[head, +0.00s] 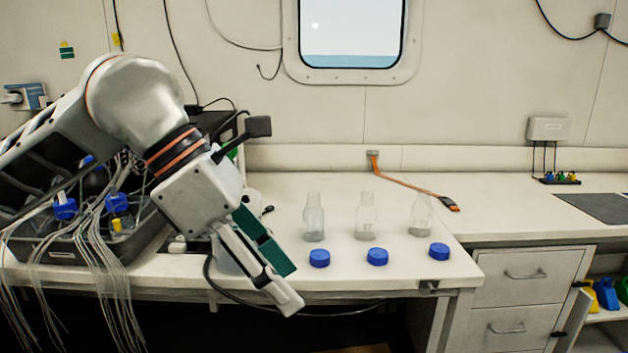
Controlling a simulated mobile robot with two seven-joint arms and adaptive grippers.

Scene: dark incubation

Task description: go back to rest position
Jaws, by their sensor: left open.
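My left gripper (284,287) hangs at the front edge of the bench, pointing down and to the right. It is open, and nothing shows between its fingers. It is left of the nearest bottle and cap, apart from both. Three clear glass bottles (314,217) (365,216) (420,215) stand upright and uncapped in a row on the bench. Three blue caps (319,258) (377,256) (439,251) lie in front of them, one before each bottle. My right gripper is not in view.
A dark crate (143,238) with blue-capped bottles and many thin tubes stands on the left, partly behind my arm. An orange cable (408,186) lies behind the bottles. Drawers (525,283) are at the right. The bench right of the bottles is mostly clear.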

